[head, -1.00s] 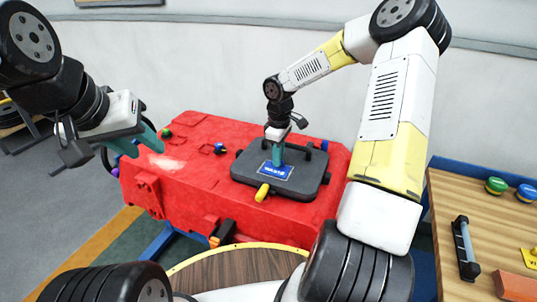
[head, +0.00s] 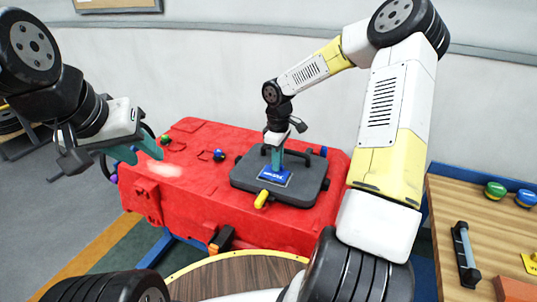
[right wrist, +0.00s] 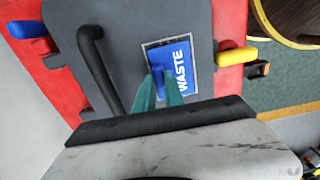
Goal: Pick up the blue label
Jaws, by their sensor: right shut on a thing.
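The blue label (head: 275,176) reads WASTE and lies in a thin frame on the dark grey lid (head: 306,190) of the red tank. In the right wrist view the label (right wrist: 180,60) appears flat on the lid, with a small raised blue part between the fingertips. My right gripper (head: 276,168) points down over the label and is shut on that blue part; its teal fingers hide some of the label. It also shows in the right wrist view (right wrist: 160,88). My left gripper (head: 138,152) is empty above the tank's left end, its teal fingers apart.
The lid has a black handle (right wrist: 97,70) beside the label and yellow (head: 261,199) and blue (head: 323,151) latches at its edges. The red tank (head: 190,195) fills the middle. A wooden table (head: 492,235) with several items stands at right.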

